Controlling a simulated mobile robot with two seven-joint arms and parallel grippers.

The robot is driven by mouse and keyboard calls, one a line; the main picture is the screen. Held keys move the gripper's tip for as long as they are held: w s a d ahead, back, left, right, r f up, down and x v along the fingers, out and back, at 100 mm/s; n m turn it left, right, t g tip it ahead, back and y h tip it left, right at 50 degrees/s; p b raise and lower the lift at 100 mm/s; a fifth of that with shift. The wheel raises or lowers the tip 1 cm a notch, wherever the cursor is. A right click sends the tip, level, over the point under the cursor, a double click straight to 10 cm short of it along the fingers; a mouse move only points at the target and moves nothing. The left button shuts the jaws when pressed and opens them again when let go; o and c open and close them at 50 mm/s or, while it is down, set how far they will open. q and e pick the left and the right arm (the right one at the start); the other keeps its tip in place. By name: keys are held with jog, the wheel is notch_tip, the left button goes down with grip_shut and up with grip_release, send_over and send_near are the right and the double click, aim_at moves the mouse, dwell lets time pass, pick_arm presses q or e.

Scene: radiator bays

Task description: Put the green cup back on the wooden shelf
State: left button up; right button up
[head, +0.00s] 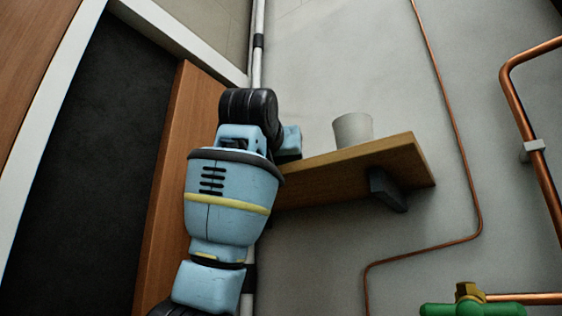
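The wooden shelf (340,178) is fixed to the grey wall on a dark bracket (386,190), seen from below. A whitish-grey cup (353,131) stands upright on it, its base partly hidden by the shelf edge. I see no green cup. One of my arms, apparently the left, rises from the lower left and covers the shelf's left end. Its gripper is hidden behind the arm links, so I cannot see whether it holds anything. My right gripper is out of view.
A brown wooden panel (165,215) and a dark opening (85,150) lie left of the arm. A white pipe (257,60) runs down the wall. A thin copper pipe (455,130) and a thicker one (530,135) are at right. A green valve (470,309) is low right.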

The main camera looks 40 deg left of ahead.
pick_arm(q)
jog(key=shift+f, duration=0.2)
jog(key=o, duration=1.1)
jog(key=shift+r, duration=0.2)
jog(key=shift+s+d, duration=0.2)
jog(key=shift+s, duration=0.1)
jog(key=v, duration=1.1)
jog(key=shift+s, duration=0.2)
